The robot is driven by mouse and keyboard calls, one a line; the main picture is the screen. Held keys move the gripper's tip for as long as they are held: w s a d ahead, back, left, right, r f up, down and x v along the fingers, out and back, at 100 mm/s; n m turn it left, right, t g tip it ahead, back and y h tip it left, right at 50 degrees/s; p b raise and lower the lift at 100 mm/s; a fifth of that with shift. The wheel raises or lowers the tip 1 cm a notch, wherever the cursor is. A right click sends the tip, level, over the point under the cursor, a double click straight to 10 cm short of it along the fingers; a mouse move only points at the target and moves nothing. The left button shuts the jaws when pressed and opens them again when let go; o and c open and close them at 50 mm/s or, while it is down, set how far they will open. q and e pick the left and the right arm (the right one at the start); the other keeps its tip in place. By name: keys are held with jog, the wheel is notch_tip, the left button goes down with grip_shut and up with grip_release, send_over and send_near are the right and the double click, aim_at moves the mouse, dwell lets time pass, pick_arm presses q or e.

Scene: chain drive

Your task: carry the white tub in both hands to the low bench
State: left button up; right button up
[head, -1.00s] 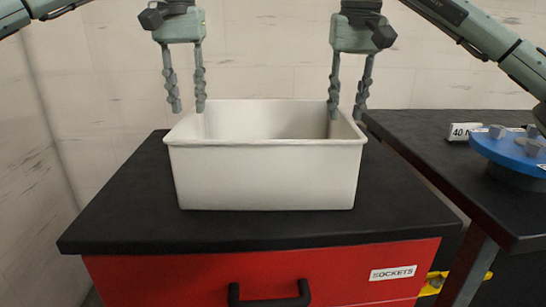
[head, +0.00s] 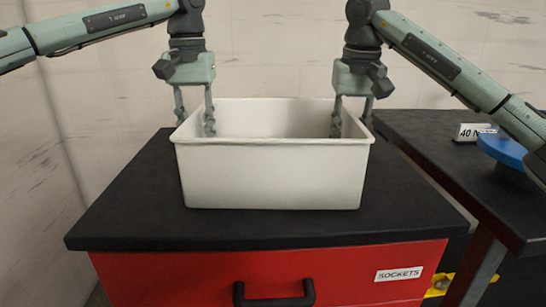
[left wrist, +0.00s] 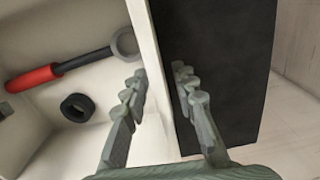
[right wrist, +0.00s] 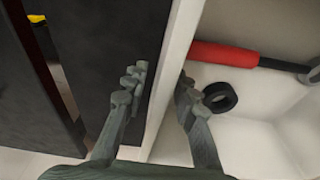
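The white tub (head: 272,178) stands upright on the black top of a red drawer cabinet. My left gripper (head: 194,122) is open astride the tub's left wall, one finger inside and one outside. The left wrist view shows the wall (left wrist: 152,60) between its fingers (left wrist: 158,92), with gaps. My right gripper (head: 351,122) is open astride the right wall, one finger inside and one outside. The right wrist view shows that wall (right wrist: 172,75) between its fingers (right wrist: 160,95). Inside the tub lie a red-handled tool (left wrist: 70,68) and a black ring (left wrist: 77,107). The low bench cannot be identified.
The cabinet's black top (head: 120,215) has free room around the tub. Its red front has a handle (head: 273,293) and a "SOCKETS" label (head: 399,274). A dark table (head: 440,150) at the right holds a blue round object (head: 503,150) and a white label block (head: 474,132).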

pick_arm(q)
jog(key=shift+f, duration=0.2)
pick_arm(e)
jog(key=shift+f, duration=0.15)
pick_arm(q)
grip_shut()
pick_arm(e)
grip_shut()
